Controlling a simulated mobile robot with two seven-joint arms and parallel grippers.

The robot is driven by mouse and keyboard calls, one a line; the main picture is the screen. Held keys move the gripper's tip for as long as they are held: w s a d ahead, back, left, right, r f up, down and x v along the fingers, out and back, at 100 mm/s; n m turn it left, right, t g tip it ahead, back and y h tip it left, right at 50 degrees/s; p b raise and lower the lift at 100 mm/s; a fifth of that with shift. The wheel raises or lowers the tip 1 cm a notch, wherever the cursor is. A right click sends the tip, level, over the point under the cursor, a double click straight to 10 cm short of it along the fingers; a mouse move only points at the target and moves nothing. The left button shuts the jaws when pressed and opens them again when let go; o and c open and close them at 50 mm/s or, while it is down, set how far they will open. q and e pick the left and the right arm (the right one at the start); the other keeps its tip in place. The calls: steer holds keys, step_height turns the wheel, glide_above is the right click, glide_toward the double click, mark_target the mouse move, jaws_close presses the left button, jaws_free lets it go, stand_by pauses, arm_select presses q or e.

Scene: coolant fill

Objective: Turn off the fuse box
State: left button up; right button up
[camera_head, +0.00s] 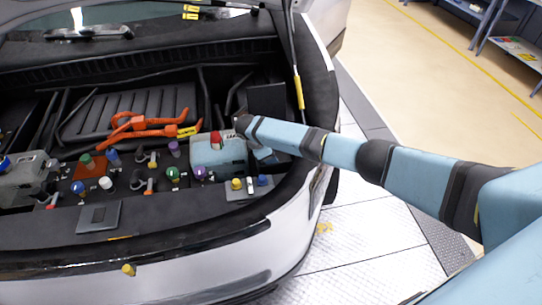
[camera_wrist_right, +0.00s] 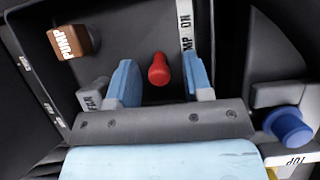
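In the right wrist view a dark open box (camera_wrist_right: 110,30), which looks like the fuse box, holds a small red knob or lever (camera_wrist_right: 158,70). A brown block (camera_wrist_right: 72,42) marked PUMP sits at its upper left and a grey piece (camera_wrist_right: 93,95) with a partly hidden label at its left. My right gripper (camera_wrist_right: 161,66) is open, one blue finger on each side of the red knob, with gaps on both sides. In the head view my right gripper (camera_head: 264,155) is low at the right of the engine bay, partly behind its own arm. My left gripper is not in view.
Several coloured caps and orange cables (camera_head: 150,125) fill the bay. A blue cap (camera_wrist_right: 290,127) is right of the gripper. The car's light body edge (camera_head: 310,60) lies to the right.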

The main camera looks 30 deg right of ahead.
steer(key=shift+r, duration=0.1)
steer(key=shift+a+r, duration=0.2)
steer(key=shift+r, duration=0.1)
steer(key=v, duration=1.3)
steer(key=shift+b, duration=0.4)
steer(key=shift+f, duration=0.15)
